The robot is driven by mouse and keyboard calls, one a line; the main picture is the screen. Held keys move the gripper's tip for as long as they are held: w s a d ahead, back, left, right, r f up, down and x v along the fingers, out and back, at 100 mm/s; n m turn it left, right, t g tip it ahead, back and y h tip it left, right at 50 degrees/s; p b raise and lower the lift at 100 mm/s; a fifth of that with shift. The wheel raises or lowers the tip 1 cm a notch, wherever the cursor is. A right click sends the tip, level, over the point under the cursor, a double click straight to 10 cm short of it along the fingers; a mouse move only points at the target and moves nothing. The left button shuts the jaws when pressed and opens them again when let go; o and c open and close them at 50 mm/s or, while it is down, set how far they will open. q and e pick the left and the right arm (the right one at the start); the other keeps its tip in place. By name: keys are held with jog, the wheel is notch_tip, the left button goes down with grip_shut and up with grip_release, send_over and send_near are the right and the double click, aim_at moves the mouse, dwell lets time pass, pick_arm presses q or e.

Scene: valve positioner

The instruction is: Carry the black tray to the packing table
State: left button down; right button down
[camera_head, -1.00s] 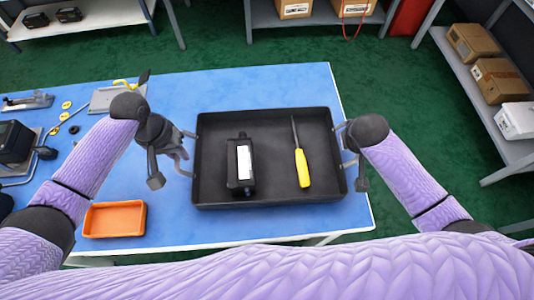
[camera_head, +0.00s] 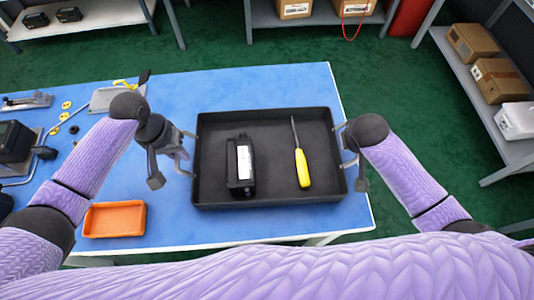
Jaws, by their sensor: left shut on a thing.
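The black tray (camera_head: 215,124) is on or just above the blue table top (camera_head: 240,90); I cannot tell which. It looks level. In it lie a black valve positioner (camera_head: 240,168) with a white label and a screwdriver with a yellow handle (camera_head: 302,168). My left gripper (camera_head: 178,163) is shut on the handle at the tray's left side. My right gripper (camera_head: 353,163) is at the handle on the tray's right side; its fingers are partly hidden, so its grip is unclear.
An orange bin (camera_head: 114,219) stands on the table left of the tray. Tools and a dark device (camera_head: 14,143) lie at the far left. Shelves with cardboard boxes (camera_head: 500,80) stand at the right and back. Green floor (camera_head: 400,110) is clear beyond the table.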

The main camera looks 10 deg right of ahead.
pick_arm(q)
jog(key=shift+r, duration=0.1)
pick_arm(e)
jog(key=shift+r, duration=0.1)
dwell(0.4)
